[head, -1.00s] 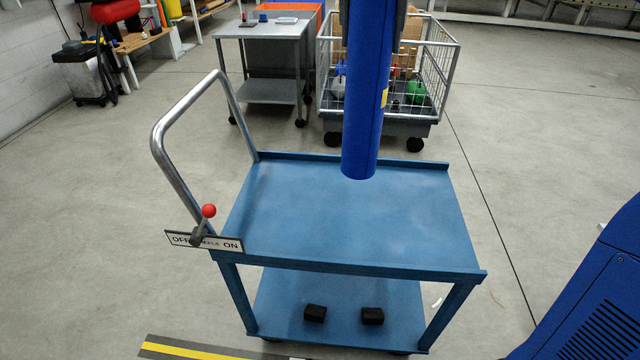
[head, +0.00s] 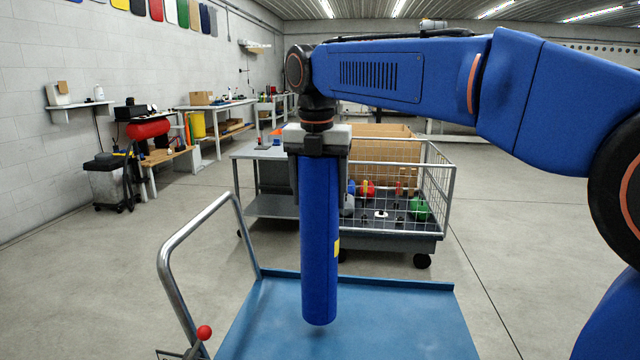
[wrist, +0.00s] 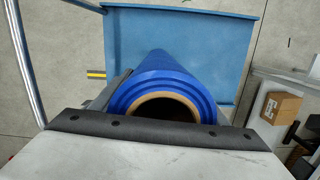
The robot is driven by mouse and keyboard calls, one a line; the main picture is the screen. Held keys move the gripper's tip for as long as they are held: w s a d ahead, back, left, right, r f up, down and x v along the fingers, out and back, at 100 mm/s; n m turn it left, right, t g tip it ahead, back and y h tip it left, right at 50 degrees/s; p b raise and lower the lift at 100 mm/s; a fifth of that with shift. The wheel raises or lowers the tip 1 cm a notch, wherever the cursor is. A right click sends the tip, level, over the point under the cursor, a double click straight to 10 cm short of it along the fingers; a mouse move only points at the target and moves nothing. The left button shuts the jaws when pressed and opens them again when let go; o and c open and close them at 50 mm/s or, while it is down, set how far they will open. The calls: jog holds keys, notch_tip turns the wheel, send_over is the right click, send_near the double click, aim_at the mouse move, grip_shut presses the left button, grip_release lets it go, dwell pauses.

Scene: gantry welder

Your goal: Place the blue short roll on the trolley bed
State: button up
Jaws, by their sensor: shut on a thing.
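The blue short roll (head: 320,250) hangs upright in my gripper (head: 318,188), which is shut around its upper part. It has a small yellow label on its side. In the wrist view, I look down on the roll's top end (wrist: 162,88), with a brown hollow core. The trolley bed (head: 400,315) is a flat blue tray with a low rim, directly under the roll. A faint dark patch shows at the roll's lower end; I cannot tell whether it touches the bed. The bed (wrist: 225,50) also shows beyond the roll in the wrist view.
The trolley's bent metal handle (head: 175,258) rises at the left, with a red-knobbed lever (head: 204,332) near its foot. A wire cage cart (head: 440,190) and a grey table (head: 262,152) stand behind. The visible bed around the roll is clear.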

aim_at(318, 159)
jog(key=shift+f, duration=2.05)
jog(key=shift+d, duration=0.1)
jog(key=o, duration=2.1)
jog(key=shift+f, duration=0.2)
jog(key=r, duration=0.4)
jog(key=s+r, duration=0.1)
jog(key=r, duration=0.7)
jog(key=shift+s+a+r, duration=0.1)
jog(key=shift+s+a, duration=0.1)
jog(key=shift+s, duration=0.05)
